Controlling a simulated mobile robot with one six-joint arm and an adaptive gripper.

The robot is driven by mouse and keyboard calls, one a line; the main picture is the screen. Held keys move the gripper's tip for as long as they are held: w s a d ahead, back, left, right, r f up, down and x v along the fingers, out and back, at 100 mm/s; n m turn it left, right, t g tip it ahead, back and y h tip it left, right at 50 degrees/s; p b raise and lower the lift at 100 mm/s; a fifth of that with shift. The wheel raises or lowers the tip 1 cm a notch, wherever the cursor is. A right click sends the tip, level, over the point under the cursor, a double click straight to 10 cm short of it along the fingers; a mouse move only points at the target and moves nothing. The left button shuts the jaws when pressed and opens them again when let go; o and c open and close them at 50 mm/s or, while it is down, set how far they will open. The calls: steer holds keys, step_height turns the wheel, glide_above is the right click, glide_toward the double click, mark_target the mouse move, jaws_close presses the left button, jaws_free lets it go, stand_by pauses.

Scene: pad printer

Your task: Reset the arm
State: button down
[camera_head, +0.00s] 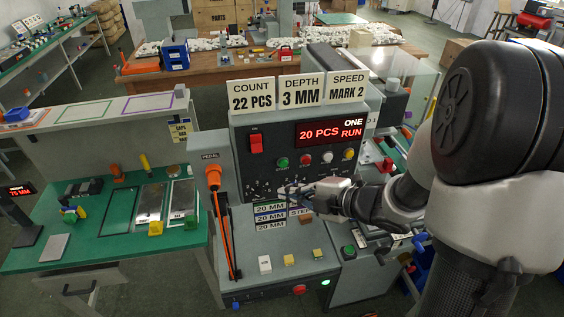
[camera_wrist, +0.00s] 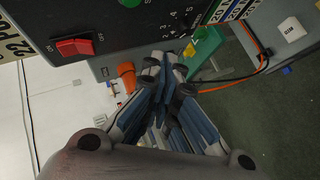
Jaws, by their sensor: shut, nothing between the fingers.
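My arm reaches in from the right in the head view, with my gripper (camera_head: 292,190) in front of the lower part of the pad printer's control panel (camera_head: 240,140). In the wrist view my gripper (camera_wrist: 165,62) is shut and empty, its fingertips together just below the panel's lower edge. The red switch (camera_head: 255,143) is on the panel's upper left; it also shows in the wrist view (camera_wrist: 75,46). The display (camera_head: 330,131) reads 20 PCS, ONE and RUN. My gripper hides part of the dial area. I cannot tell whether the fingertips touch the panel.
An orange-handled pedal lever (camera_head: 213,178) stands left of the panel. White, orange and yellow blocks (camera_head: 289,260) sit on the lower ledge. A green bench (camera_head: 110,235) with small parts is at the left. A wooden table (camera_head: 210,70) stands behind.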

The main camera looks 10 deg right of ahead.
steer(key=s+d+r+m+h+b, duration=0.2)
steer(key=s+d+r+m+h, duration=0.1)
steer(key=d+r+m+h, duration=0.75)
steer(key=s+a+f+m+g, duration=0.1)
steer(key=s+a+m, duration=0.2)
steer(key=s, duration=0.4)
steer(key=s+a+f+m+g+y, duration=0.1)
steer(key=s+a+f+m+g, duration=0.1)
steer(key=s, duration=0.5)
steer(key=s+a+f+m+g+y+b, duration=0.1)
steer(key=s+a+f+m+g, duration=0.1)
steer(key=s+a+m, duration=0.3)
steer(key=shift+s+m, duration=0.85)
steer(key=shift+s, duration=0.4)
stand_by(2.2)
